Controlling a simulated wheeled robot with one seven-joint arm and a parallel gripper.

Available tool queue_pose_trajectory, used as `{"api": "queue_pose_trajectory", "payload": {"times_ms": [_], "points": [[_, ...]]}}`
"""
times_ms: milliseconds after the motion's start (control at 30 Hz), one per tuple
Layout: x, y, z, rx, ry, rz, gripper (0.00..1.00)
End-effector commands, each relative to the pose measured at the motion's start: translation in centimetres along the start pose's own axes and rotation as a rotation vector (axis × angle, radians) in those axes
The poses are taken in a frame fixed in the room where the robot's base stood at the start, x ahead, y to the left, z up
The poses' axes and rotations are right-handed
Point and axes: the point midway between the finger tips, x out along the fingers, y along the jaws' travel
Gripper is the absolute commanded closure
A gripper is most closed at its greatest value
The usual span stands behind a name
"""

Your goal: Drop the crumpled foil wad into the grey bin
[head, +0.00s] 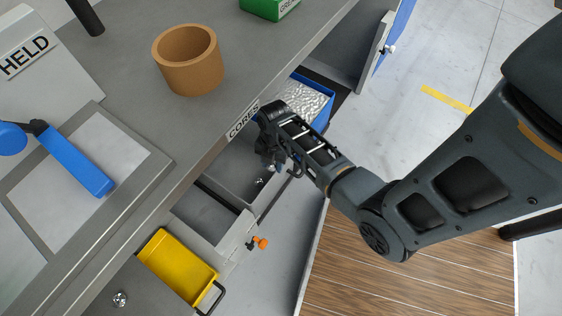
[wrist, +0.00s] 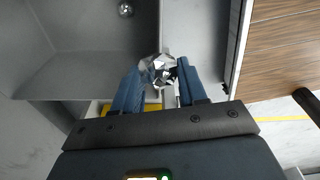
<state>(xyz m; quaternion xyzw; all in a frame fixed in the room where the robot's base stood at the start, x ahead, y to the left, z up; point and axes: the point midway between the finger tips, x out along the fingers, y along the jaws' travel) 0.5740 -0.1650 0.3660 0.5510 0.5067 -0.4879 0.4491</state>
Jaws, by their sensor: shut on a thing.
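The crumpled foil wad (wrist: 160,72) is silver and faceted. It sits between the two blue fingertips of my gripper (wrist: 166,68) in the wrist view, and the gripper is shut on it. In the head view my gripper (head: 270,155) hangs over the open grey bin-like compartment (head: 232,165) below the bench edge. The wrist view shows grey walls and a floor (wrist: 90,75) ahead and left of the fingers. A small shiny ball (wrist: 125,10) lies there. A shiny bit (head: 260,182) shows below my gripper in the head view; I cannot tell which piece it is.
A blue bin (head: 325,110) with silvery contents stands beyond my gripper. A yellow bin (head: 178,266) sits at the lower left, near a small shiny ball (head: 120,298). The CORES-labelled bench edge (head: 243,122) is close to my gripper.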

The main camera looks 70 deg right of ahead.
Motion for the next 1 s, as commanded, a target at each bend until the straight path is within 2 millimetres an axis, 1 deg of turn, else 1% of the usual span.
{"api": "queue_pose_trajectory", "payload": {"times_ms": [33,600,800,1000], "points": [[0.5,0.6,0.3,0.0,-0.002,0.002,0.86],[1.5,6.5,1.6,-0.001,-0.001,0.001,0.86],[1.7,8.2,1.9,0.0,-0.002,0.001,0.86],[1.6,9.1,2.1,0.0,-0.001,0.0,0.86]]}}
